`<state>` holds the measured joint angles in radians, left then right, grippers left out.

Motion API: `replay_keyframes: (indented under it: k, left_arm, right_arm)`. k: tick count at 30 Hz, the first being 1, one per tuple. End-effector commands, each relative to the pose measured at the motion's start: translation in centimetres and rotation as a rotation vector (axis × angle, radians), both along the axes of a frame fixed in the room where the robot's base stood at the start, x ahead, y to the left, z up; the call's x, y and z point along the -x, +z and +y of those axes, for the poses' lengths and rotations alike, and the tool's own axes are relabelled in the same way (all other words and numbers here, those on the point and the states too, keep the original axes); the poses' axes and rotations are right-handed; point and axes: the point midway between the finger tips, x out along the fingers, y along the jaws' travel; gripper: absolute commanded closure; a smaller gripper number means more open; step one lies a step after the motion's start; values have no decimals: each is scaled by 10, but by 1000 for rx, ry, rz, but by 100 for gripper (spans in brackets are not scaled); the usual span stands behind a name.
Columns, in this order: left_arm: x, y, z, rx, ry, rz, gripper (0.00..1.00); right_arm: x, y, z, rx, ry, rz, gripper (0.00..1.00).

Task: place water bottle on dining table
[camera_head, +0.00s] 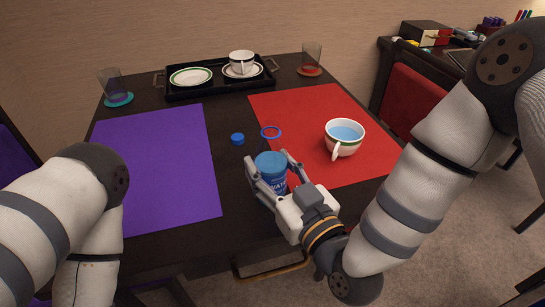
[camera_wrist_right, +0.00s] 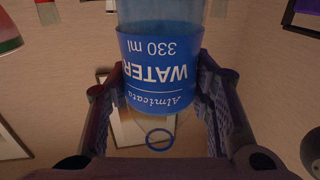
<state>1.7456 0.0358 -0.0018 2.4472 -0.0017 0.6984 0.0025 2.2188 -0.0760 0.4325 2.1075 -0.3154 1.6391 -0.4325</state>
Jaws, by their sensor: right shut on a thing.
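The water bottle (camera_head: 272,168) is blue, with a blue label reading "WATER" in the right wrist view (camera_wrist_right: 160,72). My right gripper (camera_head: 267,160) is shut on the bottle, with one finger on each side of it. The bottle is at the near middle of the dark dining table (camera_head: 233,195), in front of the gap between two mats. I cannot tell whether its base touches the table. In the right wrist view my gripper's fingers (camera_wrist_right: 160,95) flank the label. My left arm shows at the left, but its gripper is out of view.
A purple mat (camera_head: 160,165) lies left and a red mat (camera_head: 300,105) right, bearing a cup (camera_head: 344,138). A blue cap (camera_head: 237,139) and a blue ring (camera_head: 271,131) show near the middle. A tray (camera_head: 205,92) with dishes and two glasses (camera_head: 111,84) (camera_head: 312,55) stand behind.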

Motion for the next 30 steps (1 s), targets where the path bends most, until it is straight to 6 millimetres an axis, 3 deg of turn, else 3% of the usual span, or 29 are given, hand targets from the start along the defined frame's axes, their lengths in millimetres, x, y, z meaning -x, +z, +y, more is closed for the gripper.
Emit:
replay_keyframes:
  k: [7, 8, 10, 21, 30]
  left_arm:
    - [0, 0, 0, 0, 0, -1, 29]
    - [-1, 0, 0, 0, 0, -2, 29]
    - [-1, 0, 0, 0, 0, -2, 29]
    - [-2, 2, 0, 0, 0, -7, 29]
    - [-5, 5, 0, 0, 0, -16, 29]
  right_arm:
    - [0, -1, 0, 0, -1, -4, 93]
    - [0, -1, 0, 0, -1, -4, 46]
    - [0, 0, 0, 0, -1, -4, 32]
    - [1, 4, -1, 0, -1, -5, 32]
    - [63, 2, -39, 3, 0, 3, 32]
